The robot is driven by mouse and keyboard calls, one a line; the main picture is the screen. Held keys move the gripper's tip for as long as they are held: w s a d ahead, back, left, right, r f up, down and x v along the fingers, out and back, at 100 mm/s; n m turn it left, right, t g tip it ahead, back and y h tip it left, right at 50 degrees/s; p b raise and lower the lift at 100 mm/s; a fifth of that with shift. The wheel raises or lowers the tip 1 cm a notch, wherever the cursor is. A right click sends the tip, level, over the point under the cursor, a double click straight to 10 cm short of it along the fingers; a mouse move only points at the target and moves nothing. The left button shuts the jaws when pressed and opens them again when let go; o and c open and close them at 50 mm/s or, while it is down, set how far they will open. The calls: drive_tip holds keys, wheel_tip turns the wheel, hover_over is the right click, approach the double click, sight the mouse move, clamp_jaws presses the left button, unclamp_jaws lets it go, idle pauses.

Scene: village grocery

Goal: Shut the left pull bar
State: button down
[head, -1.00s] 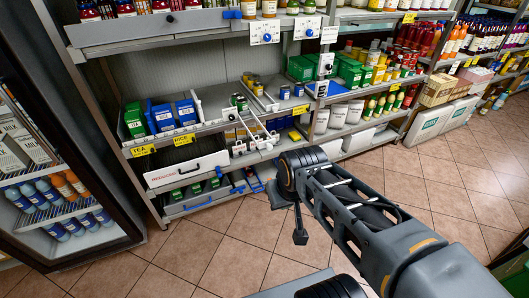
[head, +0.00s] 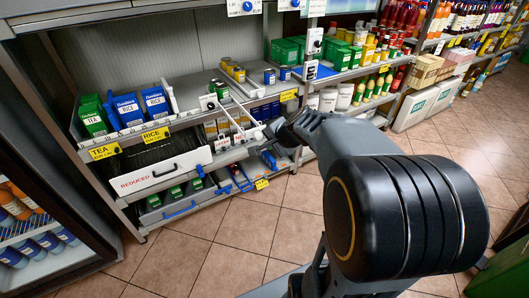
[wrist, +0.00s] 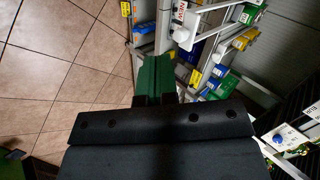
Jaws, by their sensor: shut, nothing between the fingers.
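At the shelf's lower left, a white REDUCED drawer (head: 130,181) with a black bar handle (head: 165,171) stands out from the shelf. Below it is a grey drawer with a blue pull bar (head: 180,209). To its right is another blue pull bar (head: 222,191). I cannot tell for certain which is the left pull bar. My gripper (head: 270,143) is at the shelf front, right of these bars, partly hidden by my arm. In the wrist view my gripper (wrist: 157,65) shows its green fingers shut together and empty, apart from the bars.
White slanted rods (head: 237,112) stick out from the middle shelf near my gripper. Blue rice boxes (head: 155,103) and green tea boxes (head: 92,118) stand at the left. A drinks fridge (head: 75,270) is at far left. Tiled floor (head: 235,235) in front is clear.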

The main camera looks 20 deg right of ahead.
drive_tip(key=w+d+f+m+t+b, duration=0.1)
drive_tip(key=w+d+f+m+b, duration=0.1)
drive_tip(key=w+f, duration=0.7)
drive_tip(key=shift+w+d+f+m+h, duration=0.4)
drive_tip(key=shift+w+d+m, duration=0.35)
drive_tip(key=shift+w, duration=1.6)
